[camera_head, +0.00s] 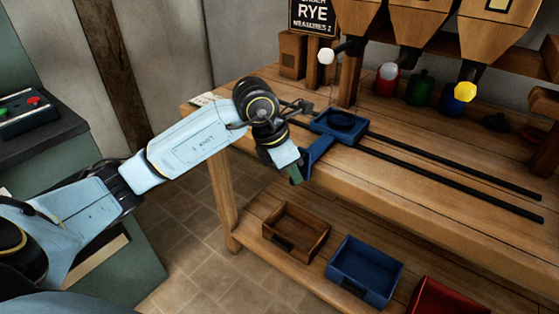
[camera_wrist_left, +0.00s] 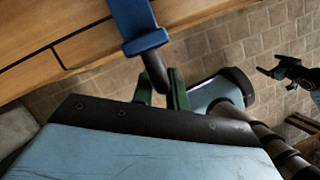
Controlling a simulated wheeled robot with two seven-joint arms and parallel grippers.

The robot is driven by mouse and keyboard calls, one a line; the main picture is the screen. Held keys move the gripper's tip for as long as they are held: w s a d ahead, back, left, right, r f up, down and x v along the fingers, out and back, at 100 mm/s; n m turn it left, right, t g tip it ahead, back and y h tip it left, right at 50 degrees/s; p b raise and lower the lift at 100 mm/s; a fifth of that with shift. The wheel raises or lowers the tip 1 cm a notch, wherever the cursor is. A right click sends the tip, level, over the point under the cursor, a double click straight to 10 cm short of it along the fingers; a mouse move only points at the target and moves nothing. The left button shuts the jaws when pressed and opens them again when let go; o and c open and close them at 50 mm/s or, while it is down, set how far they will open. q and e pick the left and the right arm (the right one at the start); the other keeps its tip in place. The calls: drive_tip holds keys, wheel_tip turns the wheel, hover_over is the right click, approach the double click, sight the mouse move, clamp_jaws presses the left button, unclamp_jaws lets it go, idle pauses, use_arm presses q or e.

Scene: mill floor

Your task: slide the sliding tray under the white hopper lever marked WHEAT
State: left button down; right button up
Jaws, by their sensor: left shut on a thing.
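The blue sliding tray (camera_head: 352,118) with a dark round recess sits near the left end of two black rails on the bench. Its blue handle (camera_head: 318,149) reaches over the bench's front edge; it also shows in the left wrist view (camera_wrist_left: 146,42). My left gripper (camera_head: 297,174) is shut on the handle's dark lower grip; its green fingers show in the left wrist view (camera_wrist_left: 160,90). The white lever knob (camera_head: 326,56) is the leftmost, above and behind the tray. No WHEAT marking is readable. A dark gripper (camera_wrist_left: 285,72), seemingly my right, hangs apart; its jaws are unclear.
Red, green and blue pots stand behind the rails. The rails (camera_head: 450,170) are clear right of the tray. Wooden, blue and red bins sit on the lower shelf.

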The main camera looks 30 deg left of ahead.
use_arm(q)
drive_tip(key=shift+d, duration=0.35)
drive_tip(key=shift+a, duration=0.1)
use_arm(e)
drive_tip(key=shift+d+f, duration=0.1)
drive_tip(key=shift+f, duration=0.05)
use_arm(q)
drive_tip(key=c, duration=1.4)
unclamp_jaws()
drive_tip(key=shift+c, duration=0.2)
use_arm(e)
drive_tip(key=shift+s, duration=0.1)
use_arm(q)
drive_tip(key=shift+s+a+r, duration=0.1)
drive_tip(key=shift+s+r, duration=0.05)
drive_tip(key=shift+r, duration=0.35)
drive_tip(key=p+v, duration=0.2)
drive_tip(key=v, duration=1)
drive_tip(key=shift+r+p, duration=0.2)
drive_tip(key=shift+p, duration=0.2)
use_arm(e)
drive_tip(key=s+f, duration=0.5)
drive_tip(key=shift+s+d+f+g, duration=0.15)
drive_tip(key=shift+d+f+g, duration=0.2)
drive_tip(key=shift+d, duration=0.1)
